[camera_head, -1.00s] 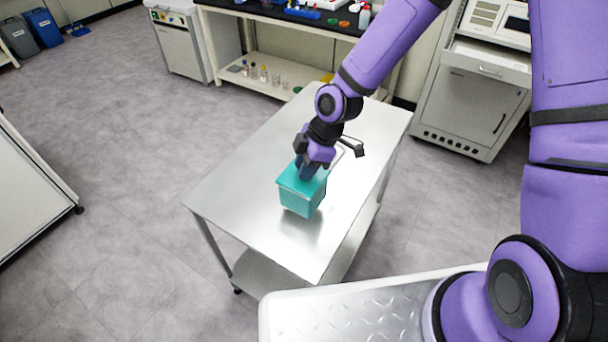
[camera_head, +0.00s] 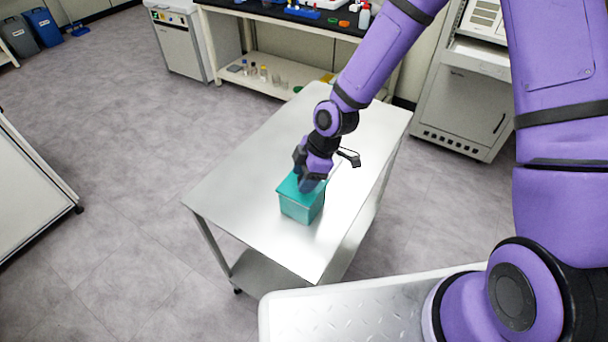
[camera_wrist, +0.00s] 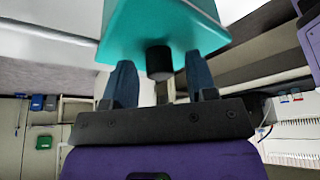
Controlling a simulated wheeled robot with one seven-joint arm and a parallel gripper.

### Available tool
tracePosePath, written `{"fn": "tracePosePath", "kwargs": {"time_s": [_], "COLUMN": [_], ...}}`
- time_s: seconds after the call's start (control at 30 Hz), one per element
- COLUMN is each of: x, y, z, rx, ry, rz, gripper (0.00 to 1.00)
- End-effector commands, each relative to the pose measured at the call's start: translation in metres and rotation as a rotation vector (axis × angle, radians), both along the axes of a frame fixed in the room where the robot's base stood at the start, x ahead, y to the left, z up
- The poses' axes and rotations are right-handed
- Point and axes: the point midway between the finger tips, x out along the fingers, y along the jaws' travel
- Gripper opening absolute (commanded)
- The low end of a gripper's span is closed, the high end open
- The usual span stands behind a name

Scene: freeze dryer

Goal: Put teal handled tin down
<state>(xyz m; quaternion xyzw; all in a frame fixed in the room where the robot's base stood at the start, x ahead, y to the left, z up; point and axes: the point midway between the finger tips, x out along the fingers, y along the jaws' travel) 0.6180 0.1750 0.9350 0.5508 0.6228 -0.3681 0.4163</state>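The teal tin (camera_head: 300,208) is a box with a teal lid and appears to rest upright on the metal table (camera_head: 240,183), near its front right part. In the wrist view the tin (camera_wrist: 165,22) fills the upper middle, with a dark round knob (camera_wrist: 159,62) on its lid. My gripper (camera_head: 311,183) is just above the lid. In the wrist view its two blue fingers (camera_wrist: 160,70) stand on either side of the knob with a visible gap at each side, so it is open around the knob. The tin's far sides are hidden.
The tabletop is otherwise clear, with most free room behind and left of the tin. A bench (camera_head: 290,17) with bottles and small items stands behind. A grey cabinet (camera_head: 465,105) is at the back right, and a white surface (camera_head: 30,190) is at the left.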

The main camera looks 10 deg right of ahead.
Motion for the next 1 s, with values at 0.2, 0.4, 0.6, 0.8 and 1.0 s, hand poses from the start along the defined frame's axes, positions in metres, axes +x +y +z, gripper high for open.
{"fn": "tracePosePath", "kwargs": {"time_s": [0.2,0.4,0.6,0.8,1.0], "x": [0.000,0.002,0.004,0.005,0.006], "y": [0.000,-0.007,-0.019,-0.030,-0.039], "z": [0.002,0.019,0.048,0.074,0.096], "rx": [0.000,0.001,0.001,0.001,0.001], "ry": [-0.001,-0.002,-0.004,-0.002,-0.002], "rz": [0.000,-0.003,-0.004,-0.004,-0.003], "gripper": [0.52,0.52,0.52,0.52,0.52]}}
